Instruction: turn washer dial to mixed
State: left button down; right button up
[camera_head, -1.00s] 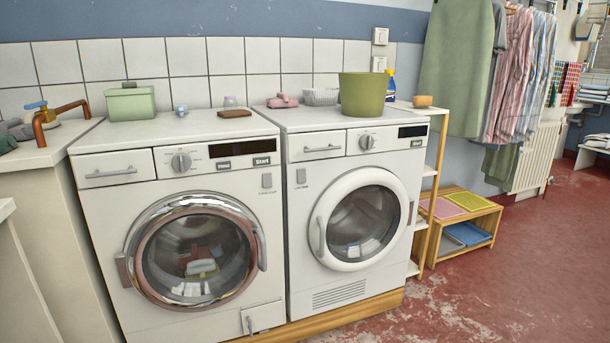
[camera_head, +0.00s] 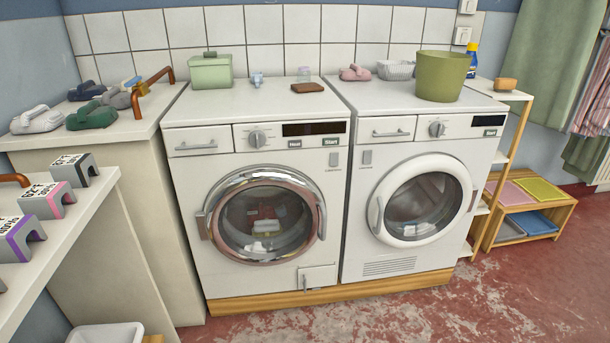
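The washer (camera_head: 185,180) is the left white machine, with a chrome and copper-toned ring around its closed round door (camera_head: 263,215). Its grey dial (camera_head: 257,138) sits on the upper front panel, between the drawer and a dark display (camera_head: 313,128). The marks around the dial are too small to read, so its setting cannot be told. Heat and Start buttons (camera_head: 331,142) sit below the display. Laundry shows behind the door glass. Neither of my grippers is in view.
A white dryer (camera_head: 353,225) with its own dial (camera_head: 437,129) stands to the right. A wooden shelf unit (camera_head: 495,170) stands at right. The red floor in front is mostly clear.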

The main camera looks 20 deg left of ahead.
aim_at(257, 139)
jog(key=z, duration=0.8)
jog(key=i, duration=2.35)
jog(key=z, duration=0.15)
jog(key=k, duration=1.85)
jog(key=u, duration=0.4)
